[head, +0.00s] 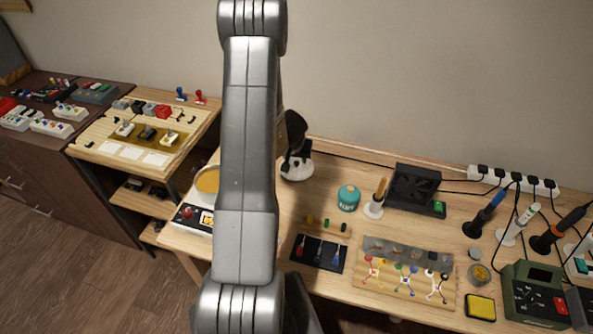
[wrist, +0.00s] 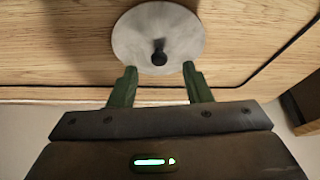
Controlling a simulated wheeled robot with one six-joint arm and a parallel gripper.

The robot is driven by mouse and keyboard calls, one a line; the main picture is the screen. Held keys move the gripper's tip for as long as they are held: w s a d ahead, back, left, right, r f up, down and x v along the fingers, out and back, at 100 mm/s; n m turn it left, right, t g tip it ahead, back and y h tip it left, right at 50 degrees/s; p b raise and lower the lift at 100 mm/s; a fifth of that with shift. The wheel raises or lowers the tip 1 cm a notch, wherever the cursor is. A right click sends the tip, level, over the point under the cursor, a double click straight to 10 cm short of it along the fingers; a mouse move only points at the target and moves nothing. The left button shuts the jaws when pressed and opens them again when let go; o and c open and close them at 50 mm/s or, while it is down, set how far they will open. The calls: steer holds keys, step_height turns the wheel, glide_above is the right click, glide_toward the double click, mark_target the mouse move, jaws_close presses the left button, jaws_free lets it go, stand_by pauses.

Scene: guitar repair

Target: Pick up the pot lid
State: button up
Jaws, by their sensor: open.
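In the wrist view the pot lid (wrist: 184,27) is a pale grey round disc with a dark knob (wrist: 158,52) near its middle. It lies flat on the wooden tabletop. My gripper (wrist: 158,68) is open, with its two green fingers spread to either side of the knob's line and their tips at the lid's near edge in the picture. I cannot tell the height gap. In the head view a white round piece (head: 291,174), apparently the lid, shows beside my arm, under my dark gripper. My arm hides part of the table there.
A teal canister (head: 348,197), a white stand (head: 373,210) with a soldering tool, and a black box (head: 411,186) stand to the right. A dark tool tray (head: 319,253) lies in front. A power strip (head: 514,183) runs along the wall. Bare wood surrounds the lid.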

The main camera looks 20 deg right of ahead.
mark_target(296, 162)
steer(key=b+x, duration=0.1)
steer(key=x, duration=0.3)
steer(key=shift+s, duration=0.1)
steer(key=shift+r, duration=0.1)
jaws_close()
